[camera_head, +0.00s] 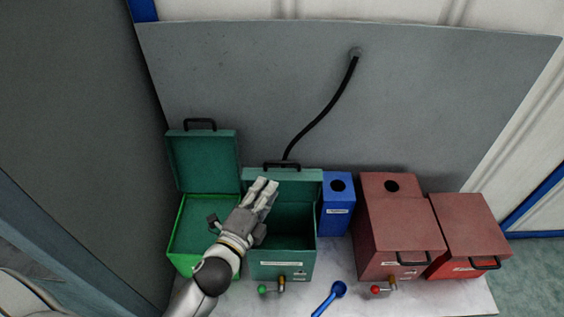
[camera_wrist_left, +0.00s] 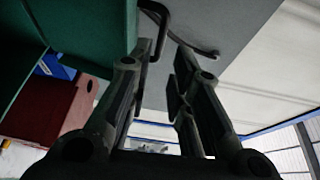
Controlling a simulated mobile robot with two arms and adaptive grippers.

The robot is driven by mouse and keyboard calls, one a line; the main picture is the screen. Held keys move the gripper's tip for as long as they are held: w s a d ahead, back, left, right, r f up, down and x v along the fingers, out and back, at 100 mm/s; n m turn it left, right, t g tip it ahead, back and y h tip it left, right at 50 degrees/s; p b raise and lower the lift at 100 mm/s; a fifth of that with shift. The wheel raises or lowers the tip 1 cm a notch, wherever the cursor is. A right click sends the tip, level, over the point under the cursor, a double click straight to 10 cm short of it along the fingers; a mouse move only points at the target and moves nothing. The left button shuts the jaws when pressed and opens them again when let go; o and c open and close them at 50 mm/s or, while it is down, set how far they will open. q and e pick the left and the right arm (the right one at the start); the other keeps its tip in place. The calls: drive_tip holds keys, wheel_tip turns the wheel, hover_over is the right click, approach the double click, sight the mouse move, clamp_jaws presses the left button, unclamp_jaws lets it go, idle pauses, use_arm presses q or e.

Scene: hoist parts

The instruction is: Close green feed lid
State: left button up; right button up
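Two green boxes stand side by side with their lids raised. The left box (camera_head: 187,244) is bright green, and its open lid (camera_head: 203,163) has a black handle on top. The right box (camera_head: 285,270) is darker green with a label too small to read; its open lid (camera_head: 305,187) leans back, with a black handle (camera_head: 282,165) on top. My left gripper (camera_head: 265,188) is open in front of this right lid, partly covering it. In the left wrist view, the fingers (camera_wrist_left: 165,65) are apart, with a green panel and black handle (camera_wrist_left: 155,22) close beyond them. My right gripper is not in view.
A blue box (camera_head: 337,216) and two red boxes with closed lids (camera_head: 400,225) (camera_head: 468,228) stand to the right. A blue scoop (camera_head: 331,298) lies in front. Small cranks (camera_head: 272,289) (camera_head: 383,288) stick out at the front. A grey panel (camera_head: 240,80) stands behind.

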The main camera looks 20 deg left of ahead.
sight(282, 162)
use_arm(q)
drive_tip(key=w+p, duration=0.1)
drive_tip(key=w, duration=0.2)
drive_tip(key=w+p, duration=0.1)
drive_tip(key=w, duration=0.3)
drive_tip(key=w+d+p, duration=0.1)
drive_tip(key=w, duration=0.2)
drive_tip(key=shift+w+d+f, duration=0.1)
drive_tip(key=shift+w+f, duration=0.05)
drive_tip(key=shift+w, duration=0.15)
clamp_jaws()
